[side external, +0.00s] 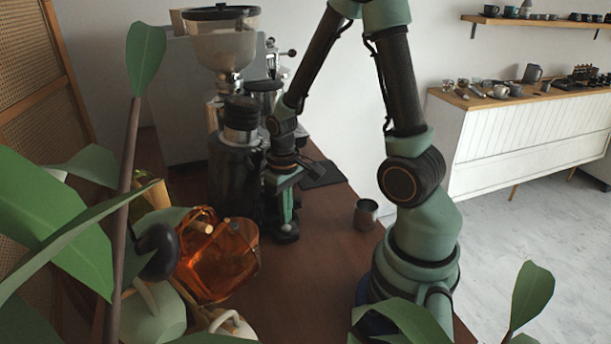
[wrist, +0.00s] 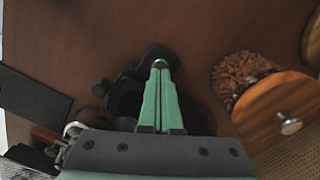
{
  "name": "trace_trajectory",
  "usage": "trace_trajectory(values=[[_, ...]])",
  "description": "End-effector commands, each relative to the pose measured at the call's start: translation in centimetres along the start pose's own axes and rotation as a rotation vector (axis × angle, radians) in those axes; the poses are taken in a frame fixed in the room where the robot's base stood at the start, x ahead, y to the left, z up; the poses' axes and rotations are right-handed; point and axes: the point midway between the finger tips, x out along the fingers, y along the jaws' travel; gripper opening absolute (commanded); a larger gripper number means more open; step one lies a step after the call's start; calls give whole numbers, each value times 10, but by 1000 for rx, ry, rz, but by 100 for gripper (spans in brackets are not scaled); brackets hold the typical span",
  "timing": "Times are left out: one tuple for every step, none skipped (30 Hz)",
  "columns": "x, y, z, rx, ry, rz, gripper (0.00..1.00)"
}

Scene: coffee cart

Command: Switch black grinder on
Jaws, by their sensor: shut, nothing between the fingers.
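The black grinder (side external: 236,170) stands on the brown counter, upright, left of my gripper in the side view. My gripper (side external: 287,222) points down close beside it, low over a dark base part. In the wrist view the green fingers of my gripper (wrist: 160,66) are together with nothing between them. Dark parts of the black grinder (wrist: 128,88) lie under and beside the fingers. A small round silver piece (wrist: 160,62) shows right at the fingertips; I cannot tell whether they touch it, or whether it is the switch.
A grinder with a clear hopper (side external: 221,50) stands behind. An orange glass vessel (side external: 222,258) is at the front left, and a small metal cup (side external: 366,213) at the right. A wooden lid with a metal knob (wrist: 275,105) lies right in the wrist view. A black mat (side external: 322,173) lies behind my gripper.

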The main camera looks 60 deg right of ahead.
Motion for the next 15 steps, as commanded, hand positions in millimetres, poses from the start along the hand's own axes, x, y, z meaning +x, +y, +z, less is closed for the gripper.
trace_trajectory(values=[[0,0,0,0,0,0,0],[0,0,0,0,0,0,0],[0,0,0,0,0,0,0],[0,0,0,0,0,0,0],[0,0,0,0,0,0,0],[0,0,0,0,0,0,0],[0,0,0,0,0,0,0],[0,0,0,0,0,0,0],[1,0,0,0,0,0,0],[1,0,0,0,0,0,0],[2,0,0,0,0,0,0],[2,0,0,0,0,0,0],[3,0,0,0,0,0,0],[3,0,0,0,0,0,0],[4,0,0,0,0,0,0]])
